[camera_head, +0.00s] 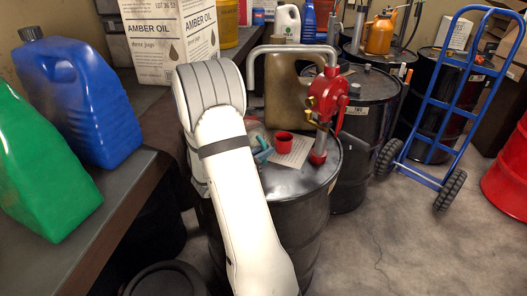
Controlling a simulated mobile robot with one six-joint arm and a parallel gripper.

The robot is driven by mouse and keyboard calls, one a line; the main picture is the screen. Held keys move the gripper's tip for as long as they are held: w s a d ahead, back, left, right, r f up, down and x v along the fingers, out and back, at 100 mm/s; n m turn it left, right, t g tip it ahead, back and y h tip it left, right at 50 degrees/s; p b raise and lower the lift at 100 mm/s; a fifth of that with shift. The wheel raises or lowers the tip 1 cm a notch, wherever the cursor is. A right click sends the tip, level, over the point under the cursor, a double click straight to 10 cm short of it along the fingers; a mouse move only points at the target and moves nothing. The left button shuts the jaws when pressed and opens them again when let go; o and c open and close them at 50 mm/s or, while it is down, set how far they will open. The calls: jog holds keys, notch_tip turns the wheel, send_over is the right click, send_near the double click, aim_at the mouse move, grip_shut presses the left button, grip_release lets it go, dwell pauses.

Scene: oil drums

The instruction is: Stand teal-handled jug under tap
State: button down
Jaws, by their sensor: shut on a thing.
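My white arm (232,180) fills the middle foreground and hides what lies behind it. My gripper is not visible. A small teal part (263,152), which looks like the jug's handle, shows just right of my arm over the near black drum (290,220). The rest of the jug is mostly hidden, so I cannot tell whether it is held or standing. A red hand pump (327,98) stands on this drum. I cannot tell where the jug is relative to this outlet.
A red cup (284,142) and a paper sheet (295,155) are on the drum top. A brown jug (290,90) stands behind. Blue (80,95) and green (40,170) jugs stand on the left bench. A blue hand truck (440,100) is at right; the floor before it is clear.

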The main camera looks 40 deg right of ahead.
jog(key=shift+f, duration=0.15)
jog(key=c, duration=1.3)
grip_release()
jog(key=a+b, duration=0.1)
jog(key=a, duration=0.6)
jog(key=shift+s+a, duration=0.15)
jog(key=shift+a, duration=0.25)
jog(key=shift+s, duration=0.15)
jog(key=s+a+r+m+g+y, duration=0.1)
jog(key=s+a+m+g+y, duration=0.1)
jog(key=s+a+m+y, duration=0.25)
jog(key=s+a+r+m+g+y, duration=0.25)
jog(key=s+m, duration=0.25)
jog(key=s, duration=0.3)
jog(key=s+a+m+t+y, duration=0.1)
jog(key=a+m+t+y, duration=0.1)
jog(key=a, duration=0.3)
jog(key=s+a+r+m+t+y, duration=0.1)
jog(key=s+a+m+t+y, duration=0.1)
jog(key=a+m+y, duration=0.2)
jog(key=s+a+r+m+t+y, duration=0.1)
jog(key=a+m+t+y, duration=0.1)
jog(key=a+y, duration=0.3)
jog(key=shift+s+a+r+m+t, duration=0.15)
jog(key=shift+a+m, duration=0.1)
jog(key=shift+a, duration=0.5)
jog(key=shift+s+a+f+m+t, duration=0.1)
jog(key=shift+a+m, duration=0.1)
jog(key=shift+a, duration=0.5)
